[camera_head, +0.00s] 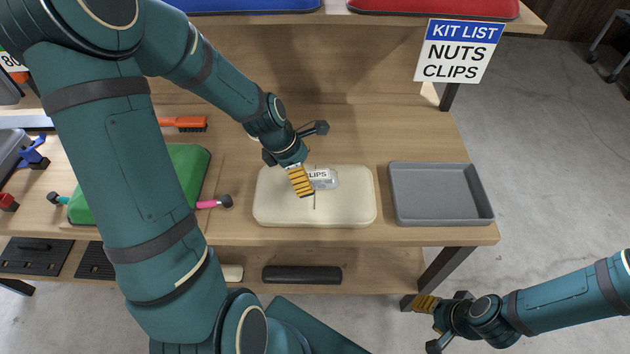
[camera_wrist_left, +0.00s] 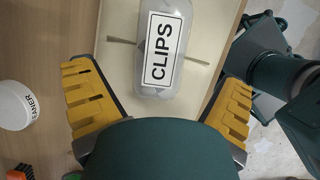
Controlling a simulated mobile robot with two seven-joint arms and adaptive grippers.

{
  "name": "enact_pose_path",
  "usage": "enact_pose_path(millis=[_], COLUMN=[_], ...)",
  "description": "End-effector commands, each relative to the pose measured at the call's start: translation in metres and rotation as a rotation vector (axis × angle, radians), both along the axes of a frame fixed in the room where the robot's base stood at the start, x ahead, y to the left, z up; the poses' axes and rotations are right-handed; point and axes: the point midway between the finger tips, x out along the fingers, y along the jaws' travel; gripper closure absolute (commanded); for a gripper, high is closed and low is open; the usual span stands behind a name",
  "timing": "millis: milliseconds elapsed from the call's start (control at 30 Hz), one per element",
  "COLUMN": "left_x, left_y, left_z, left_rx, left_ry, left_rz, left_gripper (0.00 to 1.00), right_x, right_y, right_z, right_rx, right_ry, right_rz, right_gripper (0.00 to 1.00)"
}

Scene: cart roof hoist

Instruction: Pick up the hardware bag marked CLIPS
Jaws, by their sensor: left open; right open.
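The hardware bag marked CLIPS (camera_head: 327,182) is a clear bag with a white label, lying on a cream, round-cornered block or lid (camera_head: 350,205) on the wooden table. In the left wrist view, the CLIPS bag (camera_wrist_left: 147,78) lies ahead of and between the yellow fingers. My left gripper (camera_head: 304,188) is over the cream piece at the bag's left side and partly hides it. The left wrist view shows this gripper (camera_wrist_left: 158,95) open, with nothing between its fingers. My right gripper (camera_head: 426,303) is open, low at the right, below the table's front edge.
An empty grey tray (camera_head: 440,192) stands right of the cream piece. A kit list sign (camera_head: 460,50) reads NUTS, CLIPS. A green case (camera_head: 185,175), a pink-handled tool (camera_head: 210,204) and an orange brush (camera_head: 183,123) lie at left. A shelf with blue and red bins is above.

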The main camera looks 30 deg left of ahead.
Motion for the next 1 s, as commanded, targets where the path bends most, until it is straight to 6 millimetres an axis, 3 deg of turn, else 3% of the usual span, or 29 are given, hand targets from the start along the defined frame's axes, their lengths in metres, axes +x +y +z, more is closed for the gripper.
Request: enact_pose_path(millis=[200, 533, 567, 767, 800, 1000], left_x=[0.008, 0.011, 0.011, 0.011, 0.011, 0.011], left_y=[-0.01, -0.012, -0.012, -0.012, -0.012, -0.012], left_z=[-0.031, -0.037, -0.037, -0.036, -0.036, -0.036], left_rx=[-0.001, 0.0, 0.0, 0.0, 0.0, 0.0], left_ry=[0.002, 0.0, 0.0, 0.0, 0.0, 0.0], left_rz=[-0.002, 0.0, 0.0, 0.0, 0.0, 0.0], left_gripper=[0.03, 0.03, 0.06, 0.76, 0.8, 0.81], right_x=[0.002, 0.003, 0.003, 0.003, 0.003, 0.003], right_y=[0.0, 0.0, 0.0, 0.0, 0.0, 0.0], right_z=[-0.012, -0.013, -0.013, -0.013, -0.013, -0.013], right_rx=[-0.001, -0.001, -0.001, -0.001, -0.001, -0.001], right_ry=[-0.006, -0.007, -0.007, -0.007, -0.007, -0.007], right_rz=[-0.001, -0.002, -0.002, -0.002, -0.002, -0.002], right_gripper=[0.53, 0.53, 0.53, 0.53, 0.53, 0.53])
